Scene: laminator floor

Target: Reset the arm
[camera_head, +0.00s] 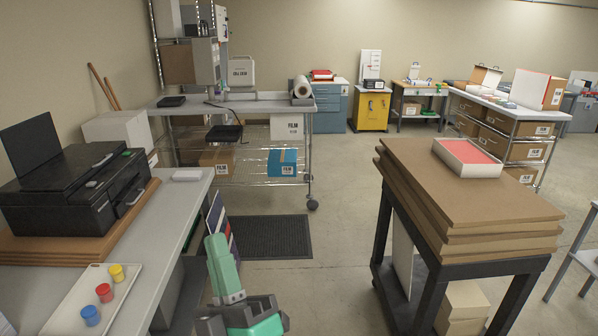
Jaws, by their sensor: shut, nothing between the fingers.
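My arm (226,268) shows at the bottom of the head view, just left of the middle. It has mint-green links and dark grey joints. One link stands nearly upright, and a joint with another green part (262,327) lies at the lower edge. I make out no fingers, so my gripper is not in view. The arm is in the gap between the left bench (170,215) and the dark-framed table (430,290). I cannot tell whether it touches the bench.
The left bench holds a black printer (75,195) and a tray (75,310) with red, yellow and blue pots. Brown boards (470,200) and an open white box (468,157) are stacked on the right table. A dark mat (270,237) lies on open floor between them.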

